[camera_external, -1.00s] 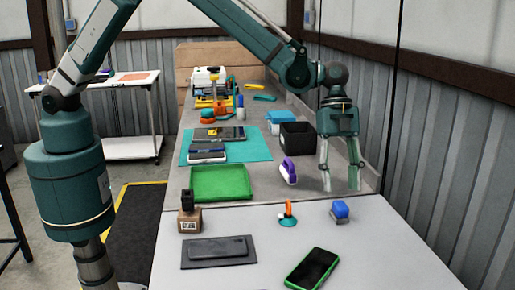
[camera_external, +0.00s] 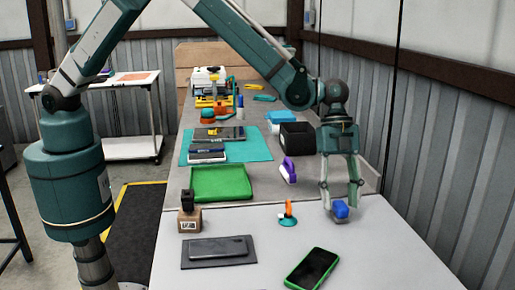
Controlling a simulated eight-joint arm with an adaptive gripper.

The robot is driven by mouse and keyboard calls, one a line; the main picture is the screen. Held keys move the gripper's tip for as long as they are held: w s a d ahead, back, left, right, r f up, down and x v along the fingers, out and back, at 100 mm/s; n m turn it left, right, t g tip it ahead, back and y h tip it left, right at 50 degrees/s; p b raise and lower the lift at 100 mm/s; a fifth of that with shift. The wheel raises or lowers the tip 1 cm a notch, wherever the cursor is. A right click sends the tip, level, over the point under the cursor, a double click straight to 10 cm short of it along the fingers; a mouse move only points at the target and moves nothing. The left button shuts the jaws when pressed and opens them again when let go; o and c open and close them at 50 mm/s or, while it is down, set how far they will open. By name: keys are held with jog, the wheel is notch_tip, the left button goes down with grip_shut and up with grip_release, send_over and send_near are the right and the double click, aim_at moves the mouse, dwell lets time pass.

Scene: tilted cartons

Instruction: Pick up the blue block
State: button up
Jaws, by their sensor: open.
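The blue block (camera_external: 341,210) is small and sits on a grey base on the light table, at the right. My gripper (camera_external: 341,205) points down over it, with its two fingers spread to the left and right of the block. The fingertips look level with the block in this view. I cannot tell whether they touch it or how far they are from it in depth.
An orange and teal item (camera_external: 288,213) stands left of the block. A green-edged phone (camera_external: 312,268) lies in front. A purple-and-white object (camera_external: 288,170), a black bin (camera_external: 297,140) and a green tray (camera_external: 221,182) are farther back. The table's right front is clear.

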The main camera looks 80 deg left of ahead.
jog(key=shift+x, duration=1.1)
jog(key=c, duration=1)
